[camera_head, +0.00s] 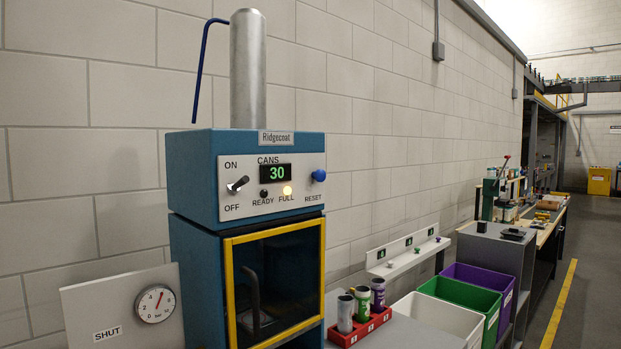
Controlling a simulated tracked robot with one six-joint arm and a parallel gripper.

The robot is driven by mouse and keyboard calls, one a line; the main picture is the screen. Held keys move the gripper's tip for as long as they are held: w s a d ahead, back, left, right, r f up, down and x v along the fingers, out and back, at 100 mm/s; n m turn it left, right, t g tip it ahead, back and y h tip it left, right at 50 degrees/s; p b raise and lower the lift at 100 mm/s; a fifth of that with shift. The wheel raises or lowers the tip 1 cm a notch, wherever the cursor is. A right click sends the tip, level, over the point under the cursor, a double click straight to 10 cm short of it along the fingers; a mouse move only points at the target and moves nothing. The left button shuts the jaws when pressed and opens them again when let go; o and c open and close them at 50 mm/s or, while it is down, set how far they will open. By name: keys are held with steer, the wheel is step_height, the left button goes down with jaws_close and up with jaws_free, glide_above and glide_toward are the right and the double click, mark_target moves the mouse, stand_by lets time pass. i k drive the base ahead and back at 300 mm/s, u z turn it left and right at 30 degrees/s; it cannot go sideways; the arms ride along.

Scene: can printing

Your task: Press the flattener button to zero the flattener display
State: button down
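A blue machine (190,170) labelled "Ridgecoat" stands left of centre against the wall. Its CANS display (277,172) reads 30 in green. A round blue button (319,176) sits above the word RESET at the panel's right. A black ON/OFF switch (238,184) is at the panel's left, its lever angled up to the right. Over FULL an amber lamp (287,190) is lit; over READY a lamp (264,193) is dark. No label reading "flattener" shows. My gripper is not in view.
A yellow-framed door (229,290) is below the panel. A plate marked SHUT with a gauge (155,304) is at lower left. A red rack (343,338) holds several cans. White (410,305), green (492,297) and purple bins stand right. Grey floor is open at far right.

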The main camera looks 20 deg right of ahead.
mark_target(320, 176)
steer(key=u, duration=3.2)
steer(key=k, duration=0.7)
steer(key=z, duration=0.45)
